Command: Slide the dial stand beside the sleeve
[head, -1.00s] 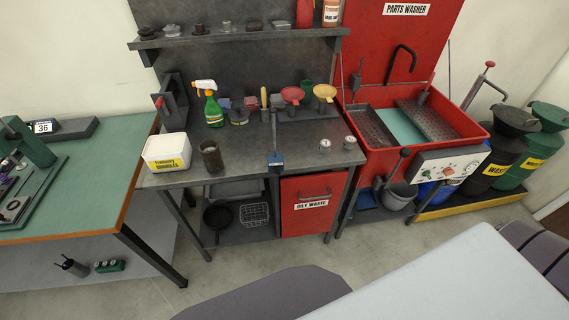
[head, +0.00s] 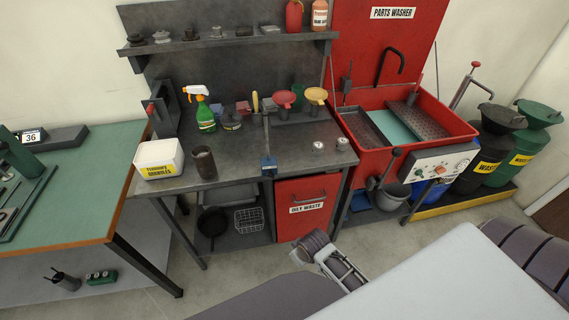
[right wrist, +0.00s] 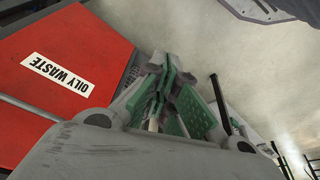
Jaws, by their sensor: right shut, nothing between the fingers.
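The dial stand, with a blue base (head: 269,167) and a thin dark upright post, stands at the front edge of the grey workbench in the head view. The sleeve, a dark brown hollow cylinder (head: 203,163), stands upright to its left, with a stretch of bare bench between them. My right gripper (right wrist: 166,75) is shut and empty in the right wrist view, low in front of the red oily waste bin (right wrist: 68,75). It is well below and apart from the dial stand. My left gripper is in neither current view.
A white granules tub (head: 159,173) stands left of the sleeve. A spray bottle (head: 205,117) and funnels (head: 284,99) are behind. Two small knob-like pieces (head: 342,143) stand to the right. The red parts washer (head: 375,155) adjoins the bench's right side.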

